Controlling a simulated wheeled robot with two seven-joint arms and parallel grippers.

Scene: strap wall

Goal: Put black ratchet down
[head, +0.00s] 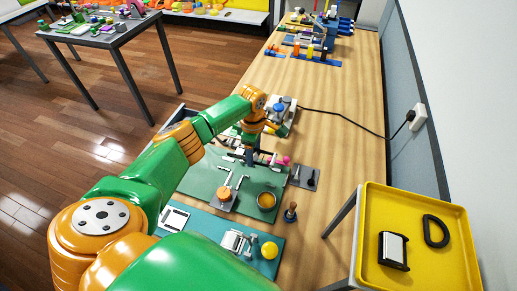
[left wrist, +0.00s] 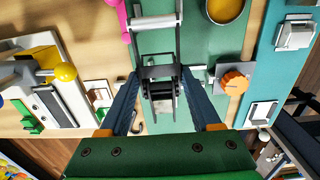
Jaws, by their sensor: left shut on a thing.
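My left gripper (head: 250,157) is over the far part of the dark green panel (head: 205,176) on the wooden bench. In the left wrist view its two blue-grey fingers (left wrist: 159,80) are closed on the sides of the black ratchet (left wrist: 162,92), a dark body with metal parts. I cannot tell whether the ratchet touches the panel. In the head view the ratchet is mostly hidden by my gripper. My right gripper is not in view.
An orange knob (head: 224,193) and a yellow-orange round cup (head: 266,200) are on the panel near the gripper. A teal panel with a yellow ball (head: 269,250) is nearer. A yellow tray (head: 440,272) stands at right. Bare bench (head: 340,150) lies right of the panels.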

